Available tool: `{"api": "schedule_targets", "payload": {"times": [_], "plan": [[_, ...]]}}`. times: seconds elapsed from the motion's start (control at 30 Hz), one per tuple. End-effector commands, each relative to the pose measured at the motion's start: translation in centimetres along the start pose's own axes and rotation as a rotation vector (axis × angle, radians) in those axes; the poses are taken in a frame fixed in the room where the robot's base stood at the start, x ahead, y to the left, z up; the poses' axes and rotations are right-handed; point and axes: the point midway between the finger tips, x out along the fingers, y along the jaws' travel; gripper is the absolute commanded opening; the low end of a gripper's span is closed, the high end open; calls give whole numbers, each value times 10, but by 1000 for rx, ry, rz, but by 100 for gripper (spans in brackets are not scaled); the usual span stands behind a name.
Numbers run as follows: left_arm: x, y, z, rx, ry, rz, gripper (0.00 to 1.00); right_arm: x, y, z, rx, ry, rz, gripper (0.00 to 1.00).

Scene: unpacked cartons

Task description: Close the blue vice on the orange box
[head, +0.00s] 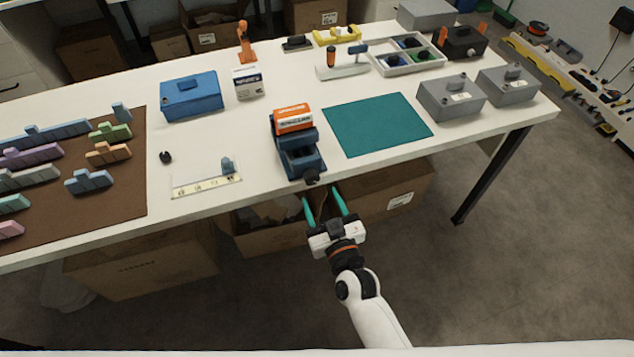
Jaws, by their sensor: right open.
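The blue vice (301,164) stands near the table's front edge, left of the green mat, with its dark screw end (311,178) facing me. The orange box (293,119), orange and white, sits at the top of the vice, toward its far end. I cannot tell whether both jaws touch it. My right gripper (324,205) is in front of the table edge, just below and nearer than the screw end. Its two teal fingers are apart with nothing between them. My left gripper is not in view.
A teal mat (377,124) lies bare to the right. Grey boxes (450,98) stand beyond it. A blue box (191,96) and a white carton (248,83) stand behind left. A ruler-like strip (206,188) lies left of the vice. Open cartons (388,193) sit under the table.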

Motion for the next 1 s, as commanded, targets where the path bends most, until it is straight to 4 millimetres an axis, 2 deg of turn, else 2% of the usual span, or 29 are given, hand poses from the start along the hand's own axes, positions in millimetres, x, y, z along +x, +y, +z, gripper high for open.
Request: {"api": "schedule_targets", "payload": {"times": [0.1,0.3,0.67,0.7,0.77,0.97,1.0], "plan": [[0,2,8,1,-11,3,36,24,0,1,1,-2,0,55],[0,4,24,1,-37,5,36,47,0,0,1,-1,0,55],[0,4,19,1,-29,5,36,53,0,0,1,1,0,55],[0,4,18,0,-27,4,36,53,0,0,1,1,0,53],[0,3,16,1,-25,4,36,53,0,0,1,1,0,44],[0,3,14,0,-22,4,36,53,0,0,1,1,0,11],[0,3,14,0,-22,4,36,53,0,0,1,1,0,10]]}}
